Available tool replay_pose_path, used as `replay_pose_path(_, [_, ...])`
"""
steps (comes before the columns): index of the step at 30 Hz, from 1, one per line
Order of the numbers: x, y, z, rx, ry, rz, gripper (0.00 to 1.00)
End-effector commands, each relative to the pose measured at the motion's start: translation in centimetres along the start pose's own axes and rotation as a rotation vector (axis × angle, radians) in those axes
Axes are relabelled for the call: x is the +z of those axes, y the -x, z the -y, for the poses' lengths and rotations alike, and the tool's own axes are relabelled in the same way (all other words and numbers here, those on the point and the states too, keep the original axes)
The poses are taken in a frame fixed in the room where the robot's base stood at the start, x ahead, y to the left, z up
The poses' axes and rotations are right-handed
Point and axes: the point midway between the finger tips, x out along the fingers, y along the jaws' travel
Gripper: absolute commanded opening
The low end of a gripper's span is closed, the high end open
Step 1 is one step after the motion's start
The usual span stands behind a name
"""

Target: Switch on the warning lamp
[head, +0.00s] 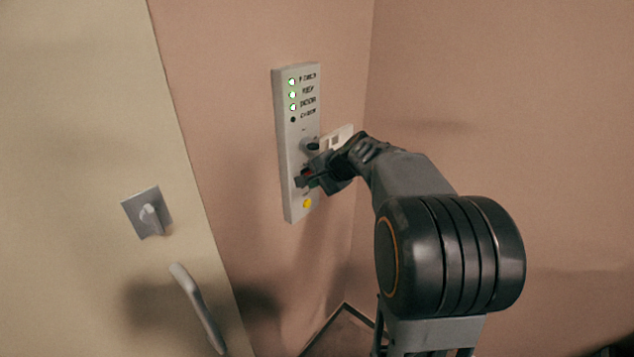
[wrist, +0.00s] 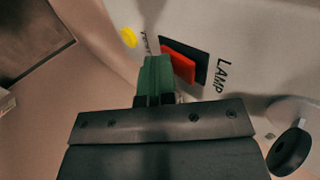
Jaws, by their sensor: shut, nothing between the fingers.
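A pale control panel (head: 284,150) is on the pink wall. In the wrist view a red rocker switch (wrist: 178,62) sits in a black frame (wrist: 203,72), with the word LAMP printed beside it. No warning lamp is recognisable in view.
The panel has three lit green lights (head: 292,95) and a dark one (head: 293,119) below them. A yellow button (head: 308,203) is under the switch and a dark-tipped knob (wrist: 290,150) is on its other side. A door handle (head: 197,305) juts out at left.

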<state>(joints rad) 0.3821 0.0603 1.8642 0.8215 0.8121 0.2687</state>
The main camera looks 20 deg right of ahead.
Motion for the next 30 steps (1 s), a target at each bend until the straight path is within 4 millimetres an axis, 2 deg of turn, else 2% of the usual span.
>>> replay_pose_path(9, [-0.1, 1.1, 1.1, -0.003, 0.000, -0.003, 0.00])
replay_pose_path(20, [-0.1, 1.1, 1.0, -0.002, -0.001, -0.002, 0.00])
replay_pose_path(26, [-0.1, 1.8, 0.4, -0.003, 0.003, -0.001, 0.00])
replay_pose_path(30, [0.1, 3.1, -0.5, -0.004, 0.009, 0.006, 0.00])
